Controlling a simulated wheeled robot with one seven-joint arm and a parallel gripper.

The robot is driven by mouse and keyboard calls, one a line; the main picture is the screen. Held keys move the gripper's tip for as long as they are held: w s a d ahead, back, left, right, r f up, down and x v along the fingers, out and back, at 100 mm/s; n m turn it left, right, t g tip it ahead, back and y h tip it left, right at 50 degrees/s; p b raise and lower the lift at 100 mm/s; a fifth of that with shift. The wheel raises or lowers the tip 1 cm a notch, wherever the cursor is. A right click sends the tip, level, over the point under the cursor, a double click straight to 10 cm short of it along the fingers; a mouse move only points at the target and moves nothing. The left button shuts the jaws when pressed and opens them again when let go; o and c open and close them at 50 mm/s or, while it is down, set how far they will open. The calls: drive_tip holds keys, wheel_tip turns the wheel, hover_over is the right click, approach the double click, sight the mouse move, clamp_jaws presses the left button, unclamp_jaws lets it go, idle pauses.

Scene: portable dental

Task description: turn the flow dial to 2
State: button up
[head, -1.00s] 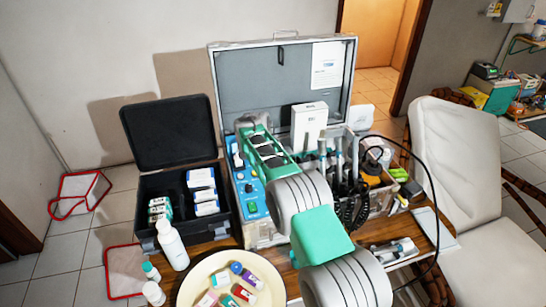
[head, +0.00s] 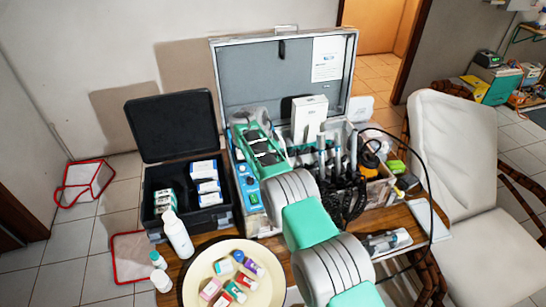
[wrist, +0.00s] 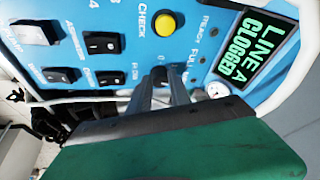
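The blue control panel (wrist: 100,20) fills the top of the wrist view, with black rocker switches, a yellow button marked CHECK (wrist: 165,23) and a screen (wrist: 258,45) reading "LINE A CLOGGED". My gripper (wrist: 160,78) points at the panel below the yellow button. Its two grey fingers are close together, with a small dark knob-like shape at their tips. This may be the flow dial, but its pointer and most of its scale are hidden. A "0" and part of "FULL" show nearby. In the head view, my gripper's green body covers part of the panel (head: 248,183).
A small round gauge (wrist: 216,90) and a white rail (wrist: 290,75) lie right of the fingers. The panel sits in an open grey case (head: 255,70). A black box (head: 165,180), a white bottle (head: 178,236) and a cream tray (head: 200,270) stand to its left and front.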

drive_tip(key=o, duration=0.4)
drive_tip(key=shift+o, duration=0.2)
drive_tip(key=v, duration=0.8)
drive_tip(key=shift+b, duration=0.3)
